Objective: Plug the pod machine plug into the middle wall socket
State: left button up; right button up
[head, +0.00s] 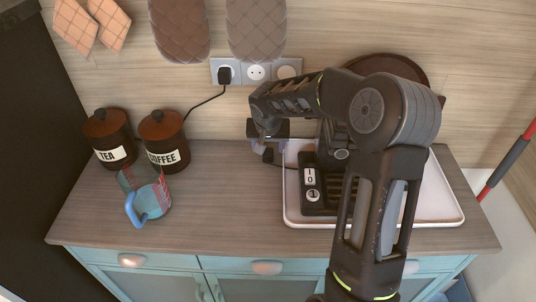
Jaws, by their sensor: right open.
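The wall socket strip shows a middle socket (256,73) with nothing in it. A black plug (224,75) sits in the left socket, and its cord runs down toward the canisters. The black pod machine (313,192) stands on a white tray, partly hidden by my right arm. My right gripper (261,150) is open, left of the machine and below the sockets. A small dark piece (268,155) beside its fingers, with a thin cord toward the machine, may be the pod machine plug; I cannot tell whether it lies between the fingers. My left gripper is out of view.
The white tray (455,207) covers the counter's right part. A tea canister (108,135), a coffee canister (163,138) and a glass jug with a blue handle (146,198) stand at left. Mitts (257,28) hang above the sockets. The counter's front middle (230,215) is clear.

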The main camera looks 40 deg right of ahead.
aim_at(268, 151)
jog(key=p+x, duration=0.1)
jog(key=x, duration=0.3)
jog(key=shift+w+f, duration=0.15)
jog(key=shift+w, duration=0.1)
jog(key=shift+c, duration=0.4)
grip_shut()
dwell(0.4)
